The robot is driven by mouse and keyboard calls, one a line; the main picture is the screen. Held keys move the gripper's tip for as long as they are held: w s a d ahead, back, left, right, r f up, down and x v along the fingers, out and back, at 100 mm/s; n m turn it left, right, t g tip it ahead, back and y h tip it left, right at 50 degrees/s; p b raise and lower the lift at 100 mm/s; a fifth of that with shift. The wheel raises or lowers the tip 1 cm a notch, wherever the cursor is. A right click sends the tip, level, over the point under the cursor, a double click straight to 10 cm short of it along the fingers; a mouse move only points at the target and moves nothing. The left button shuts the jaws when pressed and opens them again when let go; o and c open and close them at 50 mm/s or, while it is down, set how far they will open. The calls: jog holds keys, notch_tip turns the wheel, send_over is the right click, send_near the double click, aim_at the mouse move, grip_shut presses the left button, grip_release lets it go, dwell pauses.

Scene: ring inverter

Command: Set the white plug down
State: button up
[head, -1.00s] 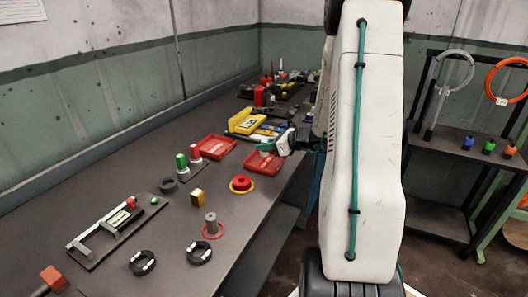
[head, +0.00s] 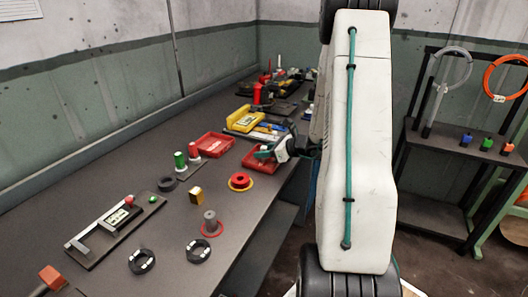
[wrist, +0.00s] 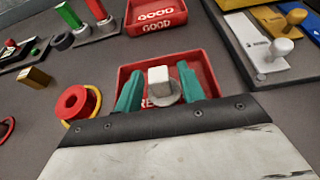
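The white plug (wrist: 159,77) has a pale blocky top and a round grey flange. In the wrist view it sits between the two teal fingers of my gripper (wrist: 160,86), which close in on either side of its flange. Behind and below it is a red tray (wrist: 208,73) with white letters starting "RE", mostly covered by the plug and fingers. In the head view my gripper (head: 264,153) is low over the same tray (head: 249,162). The plug cannot be made out there. Whether its underside touches the tray floor is hidden.
A second red tray marked GOOD (wrist: 157,14) lies beyond. A red ring part on a yellow disc (wrist: 76,104) is left of the tray. A yellow case (head: 243,120) and plates with knobs (wrist: 268,48) lie behind and right.

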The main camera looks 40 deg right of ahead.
jog(key=shift+r, duration=0.2)
jog(key=v, duration=1.1)
jog(key=shift+s+d, duration=0.1)
jog(key=shift+s, duration=0.05)
jog(key=shift+s+r, duration=0.15)
jog(key=shift+r, duration=0.1)
jog(key=a+r+n+g+y, duration=0.2)
jog(key=a+r+n+g, duration=0.4)
jog(key=a, duration=0.6)
jog(key=a+r+n+g+y, duration=0.2)
jog(key=a+r+n, duration=0.1)
jog(key=a+n, duration=0.65)
jog(key=s+a+r+n+g+h, duration=0.1)
jog(key=s+a+r+n+h, duration=0.1)
jog(key=s+a+n+h, duration=0.2)
jog(key=s+a+r+n+g+h, duration=0.2)
jog(key=s+a+r+n+h, duration=0.1)
jog(key=s+a+n, duration=0.6)
jog(key=s+n+h, duration=0.1)
jog(key=s+n, duration=0.2)
jog(key=s, duration=0.2)
jog(key=shift+n, duration=0.35)
jog(key=shift+s, duration=0.1)
